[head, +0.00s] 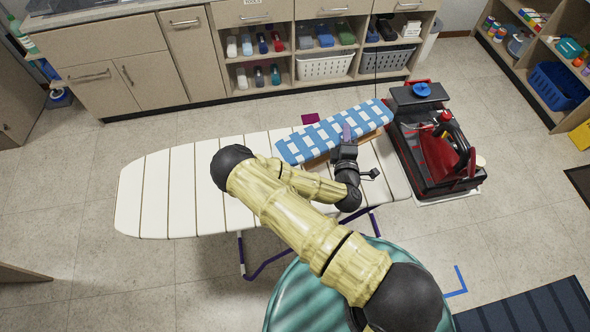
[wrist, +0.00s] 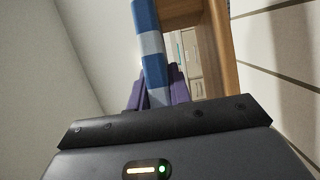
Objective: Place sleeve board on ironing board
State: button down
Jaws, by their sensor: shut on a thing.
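The sleeve board (head: 330,131) has a blue-and-white checked cover over a wooden base. It lies tilted across the right part of the ironing board (head: 180,190), which has a cream striped top. My gripper (head: 347,133) is at the sleeve board's near side, shut on it. In the wrist view the purple fingers of my gripper (wrist: 160,95) close on the checked edge of the sleeve board (wrist: 150,45), with its wooden part beside it. The cream surface of the ironing board (wrist: 275,70) is to the right. Whether the base touches the ironing board is hard to tell.
A red and black steam iron (head: 435,150) on its dark station stands at the ironing board's right end, close to the sleeve board's tip. The left half of the ironing board is bare. Cabinets with baskets (head: 325,65) line the back, and shelves stand at right.

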aim_at(298, 134)
jog(key=a+m+h+b, duration=0.1)
jog(key=a+b, duration=0.3)
jog(key=a+m+h+b, duration=0.1)
jog(key=a+b, duration=0.3)
jog(key=a, duration=0.1)
jog(key=a+h+b, duration=0.2)
jog(key=a+b, duration=0.2)
jog(key=a, duration=0.1)
jog(key=shift+w+f+m+g+b, duration=0.2)
jog(key=shift+f+m+g+b, duration=0.1)
jog(key=shift+f+m, duration=0.1)
jog(key=s+a+r+h+b, duration=0.1)
jog(key=s+a+b, duration=0.2)
jog(key=a+b, duration=0.2)
jog(key=s+a+r+m+b, duration=0.1)
jog(key=s+a+b, duration=0.3)
jog(key=a+b, duration=0.2)
jog(key=shift+s+a+h+b, duration=0.3)
jog(key=shift+h+b, duration=0.1)
jog(key=shift+b, duration=0.6)
notch_tip(298, 134, down, 6)
jog(key=b, duration=0.1)
jog(key=shift+f+b, duration=0.35)
jog(key=shift+f, duration=1.6)
jog(key=shift+f, duration=0.1)
